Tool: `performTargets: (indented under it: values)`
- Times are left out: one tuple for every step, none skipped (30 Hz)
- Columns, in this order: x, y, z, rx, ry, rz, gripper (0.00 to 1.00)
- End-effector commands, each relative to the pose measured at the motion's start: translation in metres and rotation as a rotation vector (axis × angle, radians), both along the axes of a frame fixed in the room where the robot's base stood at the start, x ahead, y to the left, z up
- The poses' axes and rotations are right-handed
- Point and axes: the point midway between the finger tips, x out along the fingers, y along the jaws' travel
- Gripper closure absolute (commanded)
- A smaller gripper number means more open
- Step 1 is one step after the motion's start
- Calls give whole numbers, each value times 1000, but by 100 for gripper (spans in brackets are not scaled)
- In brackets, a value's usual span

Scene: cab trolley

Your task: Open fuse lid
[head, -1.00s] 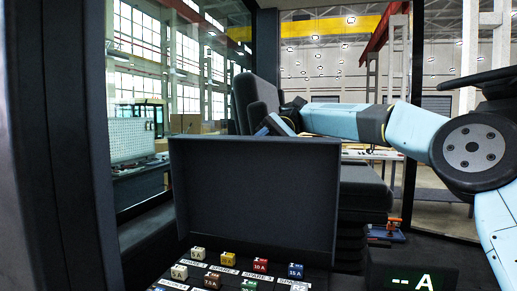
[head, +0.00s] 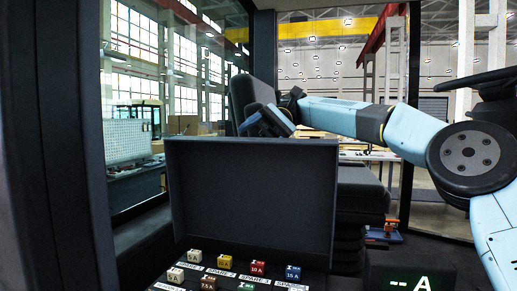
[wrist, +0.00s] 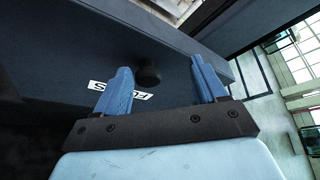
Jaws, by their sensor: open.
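The dark fuse lid (head: 250,200) stands raised, roughly upright, behind the fuse rows in the head view; its inner face is toward the head camera. In the wrist view the lid's outer face (wrist: 50,60) shows, with a white FUSES label (wrist: 125,90) partly covered by a finger and a round black knob (wrist: 149,72). My gripper (head: 265,121) is open with blue fingers, above and behind the lid's top edge. In the wrist view the gripper (wrist: 161,72) shows the knob in the gap between its fingers, nearer the left one. I cannot tell whether anything touches.
Several coloured fuses (head: 257,267) sit in labelled rows in front of the lid. A dark seat (head: 355,205) is behind the lid. A display (head: 415,281) is at lower right. A dark cab post (head: 50,150) and window are at left.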

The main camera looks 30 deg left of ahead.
Motion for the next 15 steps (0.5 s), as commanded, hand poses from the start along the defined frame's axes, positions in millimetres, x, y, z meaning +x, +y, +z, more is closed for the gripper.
performTargets:
  values:
    - [-6, -7, 13, 7, -2, -1, 40]
    - [-9, -10, 17, 8, -2, 0, 40]
    - [-13, -14, 24, 7, -3, 0, 40]
    - [-16, -17, 28, 6, -2, 0, 40]
    - [-18, -19, 32, 5, -2, 0, 40]
    - [-22, -23, 38, 6, -3, 1, 40]
    - [-25, -26, 43, 6, -3, 1, 40]
    - [-27, -29, 48, 6, -3, 1, 40]
    - [-30, -33, 54, 6, -2, 0, 40]
    - [-33, -36, 58, 6, -2, 0, 40]
    - [-36, -38, 63, 7, -2, 1, 40]
    - [-40, -43, 64, 4, -4, 1, 40]
    - [-42, -46, 66, 3, -4, 0, 40]
    - [-46, -49, 68, 3, -4, 0, 40]
    - [-50, -54, 70, 2, -4, 0, 40]
